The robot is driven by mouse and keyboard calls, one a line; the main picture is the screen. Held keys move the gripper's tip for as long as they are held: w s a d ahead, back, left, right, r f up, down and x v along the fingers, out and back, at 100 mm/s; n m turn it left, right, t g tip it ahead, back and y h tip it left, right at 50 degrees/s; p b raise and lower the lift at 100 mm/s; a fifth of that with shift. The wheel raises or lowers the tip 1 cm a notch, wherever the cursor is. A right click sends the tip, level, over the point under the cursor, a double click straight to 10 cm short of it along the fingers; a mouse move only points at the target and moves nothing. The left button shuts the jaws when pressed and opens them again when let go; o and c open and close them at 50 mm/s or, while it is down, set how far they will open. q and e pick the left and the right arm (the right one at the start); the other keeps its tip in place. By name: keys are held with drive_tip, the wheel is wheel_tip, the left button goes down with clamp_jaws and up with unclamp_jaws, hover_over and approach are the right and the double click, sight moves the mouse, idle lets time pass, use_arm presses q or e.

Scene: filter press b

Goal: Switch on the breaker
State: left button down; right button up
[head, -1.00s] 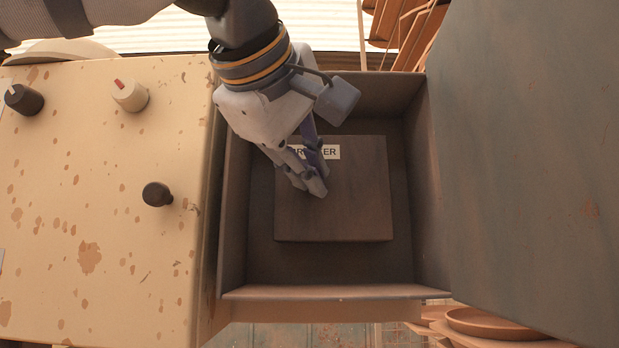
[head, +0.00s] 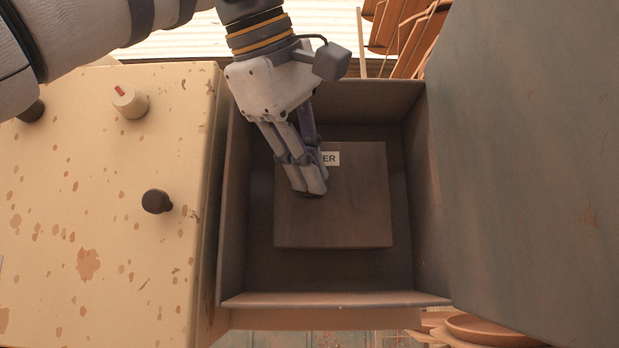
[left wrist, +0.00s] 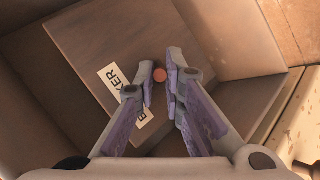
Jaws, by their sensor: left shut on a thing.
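The breaker (head: 345,215) is a dark brown block in an open box, with a white label partly hidden by my left gripper (head: 313,191). The left wrist view shows the label (left wrist: 112,77) beside the left finger. A small round reddish-brown knob end (left wrist: 160,75), apparently the breaker's lever, sits between the fingertips of my left gripper (left wrist: 161,80). The gripper is shut on this lever, in front of the block's face. In the head view the fingers hide nearly all of the lever, so its position is hard to read. My right gripper is not in view.
The box walls (head: 233,210) surround the breaker closely. A large grey-green panel (head: 530,170) stands at the right, like an open door. A beige panel at the left bears a black knob (head: 156,201) and a cream knob (head: 130,101).

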use_arm(q)
drive_tip(key=c, duration=2)
unclamp_jaws()
drive_tip(key=shift+w, duration=0.1)
drive_tip(key=shift+o, duration=0.2)
drive_tip(key=s+a, duration=0.5)
drive_tip(key=s, duration=0.7)
drive_tip(key=shift+r, duration=0.35)
